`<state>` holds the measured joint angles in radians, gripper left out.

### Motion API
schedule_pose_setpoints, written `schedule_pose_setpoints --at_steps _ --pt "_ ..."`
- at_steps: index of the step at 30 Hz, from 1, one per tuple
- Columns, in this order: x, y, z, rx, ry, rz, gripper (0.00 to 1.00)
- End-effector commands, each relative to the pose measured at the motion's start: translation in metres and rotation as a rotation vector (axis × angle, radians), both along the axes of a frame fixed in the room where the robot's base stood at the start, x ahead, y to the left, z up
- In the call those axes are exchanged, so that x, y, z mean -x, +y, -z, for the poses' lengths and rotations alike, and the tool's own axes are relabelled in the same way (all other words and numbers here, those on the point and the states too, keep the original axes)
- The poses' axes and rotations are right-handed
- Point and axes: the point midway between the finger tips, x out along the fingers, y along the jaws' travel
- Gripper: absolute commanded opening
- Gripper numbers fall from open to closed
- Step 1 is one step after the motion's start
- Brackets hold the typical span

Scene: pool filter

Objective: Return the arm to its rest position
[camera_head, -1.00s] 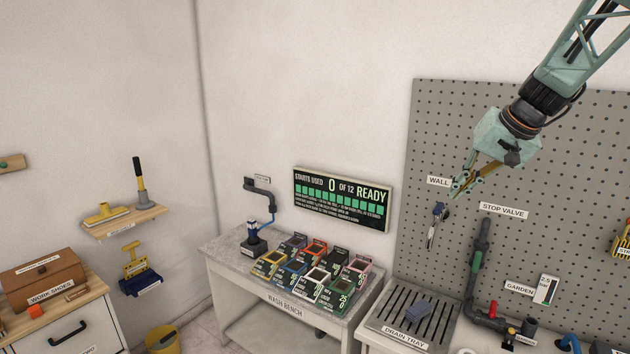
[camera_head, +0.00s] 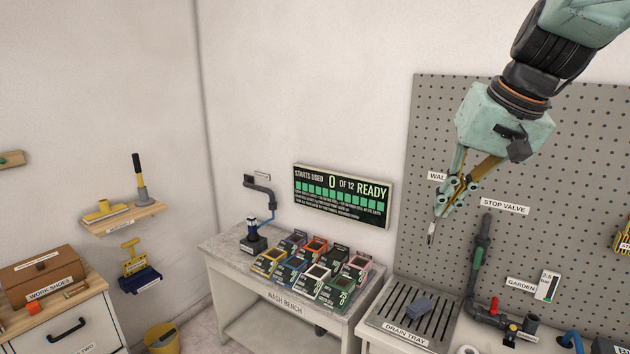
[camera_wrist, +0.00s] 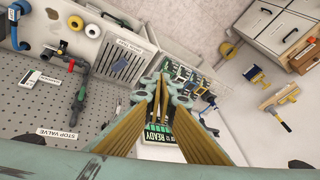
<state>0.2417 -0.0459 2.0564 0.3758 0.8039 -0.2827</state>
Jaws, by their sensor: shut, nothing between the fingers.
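My gripper (camera_head: 432,241) hangs below the pale green wrist at the upper right of the head view, in front of the pegboard (camera_head: 590,150). Its fingers are together and hold nothing. In the wrist view the closed fingers (camera_wrist: 164,85) point toward the wash bench and the black display sign (camera_wrist: 160,130). The tip covers part of the pegboard near the wall label, and the keys-like hanging item there is hidden or nearly so. The gripper looks clear of the bench and the drain tray.
The wash bench (camera_head: 230,255) carries several coloured boxes and a small pump-like stand (camera_head: 253,235). The drain tray (camera_head: 375,318) holds a grey-blue block (camera_head: 418,307). Pipes with a stop valve (camera_head: 478,255) stand at right.

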Motion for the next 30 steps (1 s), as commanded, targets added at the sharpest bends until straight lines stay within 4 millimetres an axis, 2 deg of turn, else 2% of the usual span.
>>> schedule_pose_setpoints --at_steps 6,15,30 --pt "0.047 0.019 0.001 0.028 0.010 -0.024 0.00" --pt "0.111 0.038 0.008 0.069 0.027 -0.054 0.00" --pt "0.216 0.055 0.031 0.143 0.045 -0.095 0.00"
